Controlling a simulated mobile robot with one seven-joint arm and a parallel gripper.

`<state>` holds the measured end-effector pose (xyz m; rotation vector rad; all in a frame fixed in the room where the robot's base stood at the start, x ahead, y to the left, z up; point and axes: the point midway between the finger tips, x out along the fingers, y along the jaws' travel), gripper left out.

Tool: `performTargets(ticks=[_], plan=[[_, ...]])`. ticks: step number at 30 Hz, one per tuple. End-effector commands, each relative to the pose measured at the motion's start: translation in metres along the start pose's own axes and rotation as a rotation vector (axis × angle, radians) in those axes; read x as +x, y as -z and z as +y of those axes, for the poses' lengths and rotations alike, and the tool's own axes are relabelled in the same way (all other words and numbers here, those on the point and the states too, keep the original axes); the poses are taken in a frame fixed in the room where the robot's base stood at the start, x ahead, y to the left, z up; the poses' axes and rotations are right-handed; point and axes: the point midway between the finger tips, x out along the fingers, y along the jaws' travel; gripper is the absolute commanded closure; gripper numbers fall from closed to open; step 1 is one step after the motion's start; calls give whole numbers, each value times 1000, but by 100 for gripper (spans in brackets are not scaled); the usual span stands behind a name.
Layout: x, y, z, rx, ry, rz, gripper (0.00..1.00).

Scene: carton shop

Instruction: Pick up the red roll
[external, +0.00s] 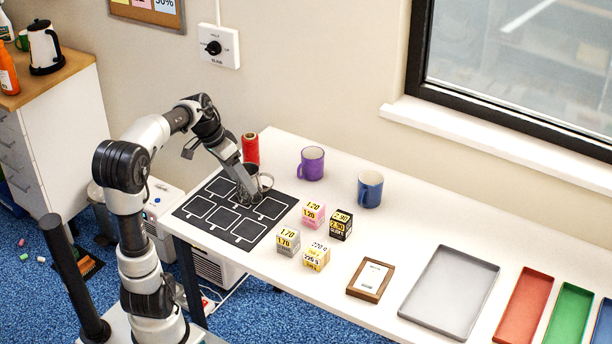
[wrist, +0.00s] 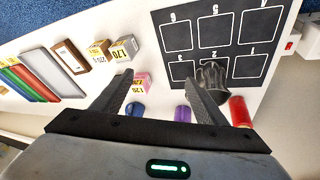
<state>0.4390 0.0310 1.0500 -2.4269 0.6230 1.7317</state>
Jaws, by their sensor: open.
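The red roll (external: 251,148) stands upright on the table's back edge, just behind the black mat, in the external view. In the wrist view the red roll (wrist: 240,112) is at the lower right, outside the jaws and beyond the right finger.
A dark grey mug (wrist: 212,76) stands on the black mat (external: 215,224), close to the right finger and the roll. A purple mug (external: 311,164) and a blue mug (external: 370,189) stand to the right. Several price cubes (external: 313,213), a frame (external: 370,280) and trays (external: 450,292) lie farther along.

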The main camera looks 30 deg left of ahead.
Motion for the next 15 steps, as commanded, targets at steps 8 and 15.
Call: performTargets(ticks=[8, 15], plan=[[42, 54, -133, 174, -249, 233, 33], [56, 47, -262, 304, -284, 598, 33]])
